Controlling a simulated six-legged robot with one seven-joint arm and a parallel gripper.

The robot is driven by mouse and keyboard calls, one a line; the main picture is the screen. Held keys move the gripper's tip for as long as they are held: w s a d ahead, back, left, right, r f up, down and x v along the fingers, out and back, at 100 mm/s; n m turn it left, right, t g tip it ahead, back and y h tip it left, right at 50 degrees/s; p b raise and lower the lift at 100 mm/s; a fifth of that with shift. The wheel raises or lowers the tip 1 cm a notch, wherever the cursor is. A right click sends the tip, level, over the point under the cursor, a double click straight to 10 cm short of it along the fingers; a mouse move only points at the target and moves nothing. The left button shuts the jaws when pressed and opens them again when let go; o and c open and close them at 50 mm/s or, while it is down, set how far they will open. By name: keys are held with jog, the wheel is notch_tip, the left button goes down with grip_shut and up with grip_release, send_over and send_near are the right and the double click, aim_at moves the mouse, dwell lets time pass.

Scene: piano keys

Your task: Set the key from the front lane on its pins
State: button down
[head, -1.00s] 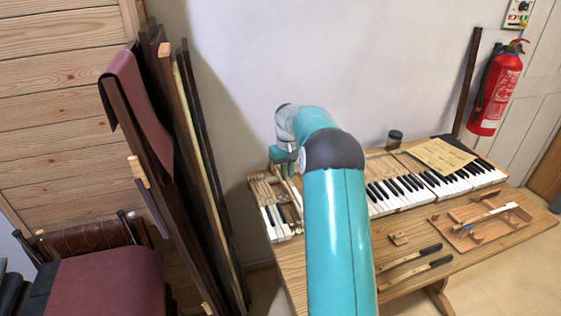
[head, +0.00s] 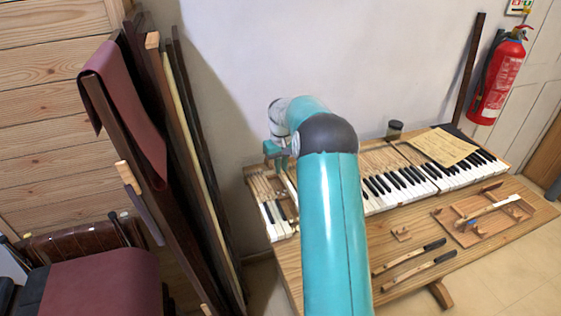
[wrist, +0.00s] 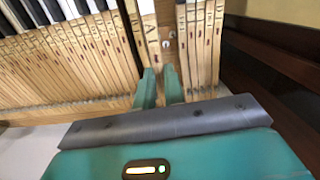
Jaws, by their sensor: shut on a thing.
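My gripper (wrist: 160,70) is shut on a long pale wooden key (wrist: 150,38) with a white top at the upper edge of the wrist view. The key lies just left of an open gap in the row, where small round pin-like spots (wrist: 167,42) show on the bare wood. Wooden key sticks (wrist: 80,60) stand on the left of it and more (wrist: 202,45) on the right. I cannot tell whether the key touches its bed. In the head view my gripper (head: 276,150) is over the left part of the keyboard (head: 375,195), and my arm hides much of it.
On the bench (head: 400,285) lie a wooden tray (head: 470,240) with a pale stick, two dark-handled tools (head: 415,258) and a small wooden block (head: 401,233). A paper sheet (head: 442,148) and a jar (head: 394,129) sit at the back. Boards (head: 185,150) lean at left.

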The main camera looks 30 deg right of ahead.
aim_at(281, 175)
jog(key=shift+f, duration=2.4)
jog(key=shift+f, duration=0.8)
dwell(0.5)
jog(key=c, duration=1.8)
grip_release()
jog(key=shift+r, duration=0.1)
jog(key=shift+r, duration=1)
jog(key=o, duration=0.5)
